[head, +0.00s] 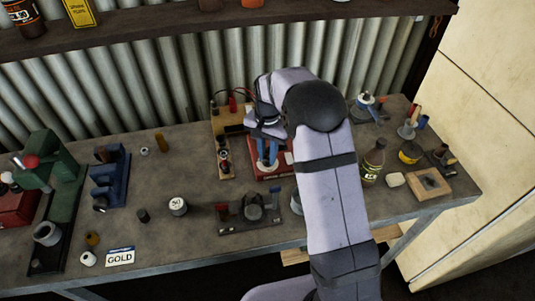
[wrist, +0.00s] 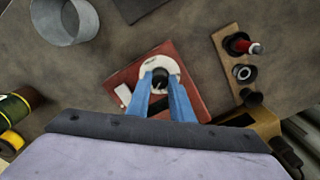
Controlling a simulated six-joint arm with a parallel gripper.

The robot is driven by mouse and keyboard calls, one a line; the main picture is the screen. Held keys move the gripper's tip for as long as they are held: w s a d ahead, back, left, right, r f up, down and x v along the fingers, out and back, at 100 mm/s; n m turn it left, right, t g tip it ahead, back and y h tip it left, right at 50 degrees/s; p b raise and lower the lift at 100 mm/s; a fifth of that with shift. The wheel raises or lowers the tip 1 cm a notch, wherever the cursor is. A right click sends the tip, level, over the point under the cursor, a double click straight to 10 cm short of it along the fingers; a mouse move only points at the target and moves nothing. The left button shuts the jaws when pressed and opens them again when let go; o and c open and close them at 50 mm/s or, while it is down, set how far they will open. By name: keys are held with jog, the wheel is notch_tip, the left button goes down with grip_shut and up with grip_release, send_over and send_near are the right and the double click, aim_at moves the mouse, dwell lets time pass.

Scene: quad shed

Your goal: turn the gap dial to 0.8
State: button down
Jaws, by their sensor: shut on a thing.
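The gap dial sits on a flat red box (wrist: 185,62). It has a round white face (wrist: 152,65) and a dark knob (wrist: 160,77) in the middle. In the wrist view my gripper (wrist: 160,84) has its blue fingers on either side of the knob and is shut on it. The marks on the face are too small to read, and the fingers cover its near part. In the head view my gripper (head: 267,158) points down onto the red box (head: 258,172), and the knob is hidden.
A wooden strip with small parts (wrist: 238,70) lies right of the box in the wrist view. A grey cylinder (wrist: 65,20) stands at upper left. In the head view a dark fixture (head: 250,213) is in front, and a dark bottle (head: 372,162) stands right of my arm.

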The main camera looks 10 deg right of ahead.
aim_at(268, 157)
jog(key=shift+w+r, duration=0.1)
jog(key=c, duration=1.6)
grip_release()
jog(key=shift+o, duration=0.2)
notch_tip(268, 157, up, 6)
jog(key=shift+r+b, duration=0.2)
jog(key=shift+b, duration=0.95)
jog(key=shift+r, duration=0.45)
